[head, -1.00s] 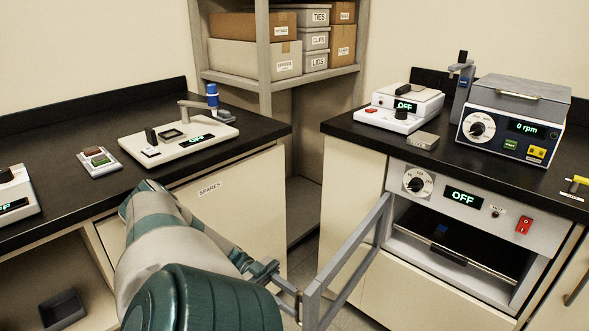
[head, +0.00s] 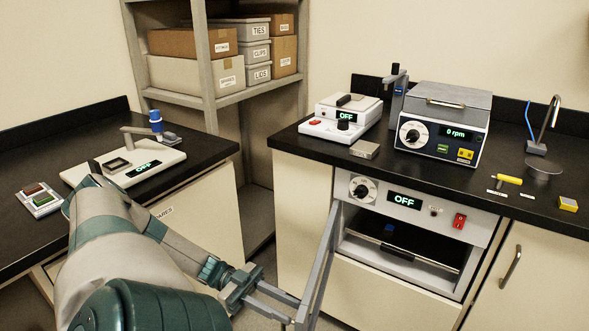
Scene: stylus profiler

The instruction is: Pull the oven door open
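The oven (head: 374,217) is built in under the right-hand counter, with its display reading OFF. Its door (head: 318,265) is swung well out on its left side and shows nearly edge-on as a grey frame. The oven's inside (head: 400,245) is exposed, with a rack and a small blue item on it. My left gripper (head: 292,309) is at the free outer edge of the door. Its fingers show a gap between them and their tips meet the door edge, but whether they clamp it cannot be made out. My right gripper is not in view.
A cream cabinet (head: 205,225) with a black worktop stands on the left, near my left arm. Shelving (head: 240,97) with boxes stands in the back corner. A centrifuge-like device (head: 440,125) stands above the oven. A cabinet door with a handle (head: 511,267) is right of the oven.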

